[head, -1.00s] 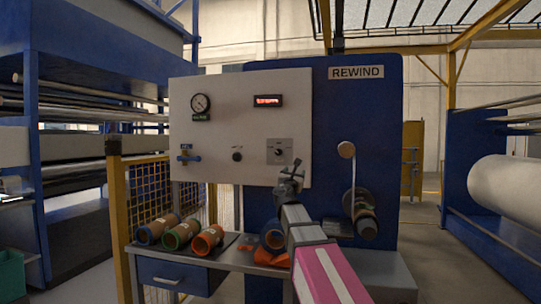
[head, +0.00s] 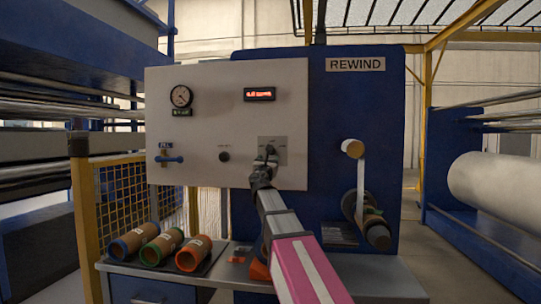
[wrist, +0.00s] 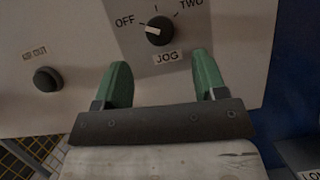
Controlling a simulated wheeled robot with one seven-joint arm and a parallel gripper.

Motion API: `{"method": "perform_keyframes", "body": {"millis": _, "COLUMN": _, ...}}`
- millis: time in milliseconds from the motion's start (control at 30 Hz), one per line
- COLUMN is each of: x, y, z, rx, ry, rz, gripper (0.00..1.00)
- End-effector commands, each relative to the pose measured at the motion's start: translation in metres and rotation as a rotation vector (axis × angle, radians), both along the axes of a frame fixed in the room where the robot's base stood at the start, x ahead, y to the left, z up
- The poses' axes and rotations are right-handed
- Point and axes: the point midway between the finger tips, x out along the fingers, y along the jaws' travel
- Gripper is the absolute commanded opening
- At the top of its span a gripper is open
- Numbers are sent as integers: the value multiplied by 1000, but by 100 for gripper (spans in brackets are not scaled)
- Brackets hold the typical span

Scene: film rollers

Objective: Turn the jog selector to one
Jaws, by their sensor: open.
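The jog selector (wrist: 159,30) is a dark round knob on a grey plate marked OFF, I and TWO, with JOG below it. Its white pointer mark lies on the left side, toward OFF. In the head view my gripper covers the knob and much of its plate (head: 283,145). My gripper (wrist: 160,72) is open and empty. Its two green fingers stand apart below the knob in the wrist picture, one to the left and one to the right, with the knob between their lines. I see no contact with the knob.
A dark push button (wrist: 47,79) sits left of the selector on the pale panel (head: 215,110). A gauge (head: 181,96), a red display (head: 260,94) and a blue valve handle (head: 170,159) share that panel. Several rolls (head: 193,254) lie on the bench below.

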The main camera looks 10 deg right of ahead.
Motion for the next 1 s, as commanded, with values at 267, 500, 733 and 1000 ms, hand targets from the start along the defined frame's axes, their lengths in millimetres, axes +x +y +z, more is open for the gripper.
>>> {"method": "perform_keyframes", "body": {"millis": 267, "x": 46, "y": -16, "z": 20, "rx": 0, "ry": 0, "rz": -1, "gripper": 65}}
{"method": "perform_keyframes", "body": {"millis": 500, "x": 59, "y": -21, "z": 26, "rx": 0, "ry": 0, "rz": 0, "gripper": 65}}
{"method": "perform_keyframes", "body": {"millis": 733, "x": 58, "y": -21, "z": 26, "rx": 0, "ry": 0, "rz": 0, "gripper": 58}}
{"method": "perform_keyframes", "body": {"millis": 1000, "x": 58, "y": -21, "z": 25, "rx": 1, "ry": 0, "rz": 0, "gripper": 16}}
